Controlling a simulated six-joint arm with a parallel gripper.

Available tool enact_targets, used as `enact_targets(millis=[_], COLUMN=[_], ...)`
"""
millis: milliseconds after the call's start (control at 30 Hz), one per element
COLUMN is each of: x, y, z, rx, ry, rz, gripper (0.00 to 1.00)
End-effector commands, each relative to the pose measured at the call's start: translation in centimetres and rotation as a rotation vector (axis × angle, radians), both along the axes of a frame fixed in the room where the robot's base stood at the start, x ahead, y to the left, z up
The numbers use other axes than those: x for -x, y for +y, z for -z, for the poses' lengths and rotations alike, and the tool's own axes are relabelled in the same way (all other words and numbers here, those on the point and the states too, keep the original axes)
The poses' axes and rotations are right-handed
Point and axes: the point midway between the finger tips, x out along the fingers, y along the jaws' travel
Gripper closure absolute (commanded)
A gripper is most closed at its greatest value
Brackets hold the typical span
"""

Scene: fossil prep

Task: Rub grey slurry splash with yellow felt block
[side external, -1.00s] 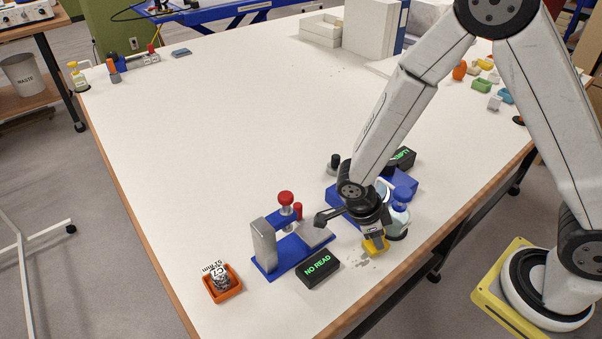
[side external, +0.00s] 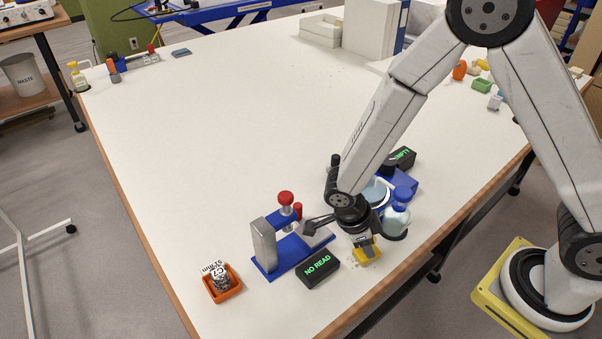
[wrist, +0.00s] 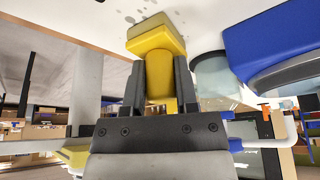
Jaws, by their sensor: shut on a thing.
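My gripper (side external: 360,241) points down near the table's front edge. It is shut on the yellow felt block (side external: 367,253), which also shows between the dark fingers in the wrist view (wrist: 157,42). The block is at or just above the table; I cannot tell if it touches. The grey slurry splash (side external: 352,265) is several small spots on the white top, at the block's lower left. In the wrist view, splash spots (wrist: 128,18) show beside and beyond the block. The block and gripper may hide part of the splash.
A black "NO READ" display (side external: 318,270) stands close left of the block, beside a blue-based press with a red knob (side external: 286,198). An orange tray (side external: 236,288) lies further left.

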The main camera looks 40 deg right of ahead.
Motion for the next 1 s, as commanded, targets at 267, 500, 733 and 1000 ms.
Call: enact_targets(millis=[267,500,733,1000], x=[0.0,0.0,0.0,0.0], y=[0.9,1.2,2.5,4.1], z=[-0.1,0.0,0.1,0.2], rx=[0.000,0.000,0.001,0.000], ry=[0.000,0.000,0.001,0.001], rz=[-0.001,-0.001,-0.001,-0.002], gripper=[1.00,1.00,1.00,1.00])
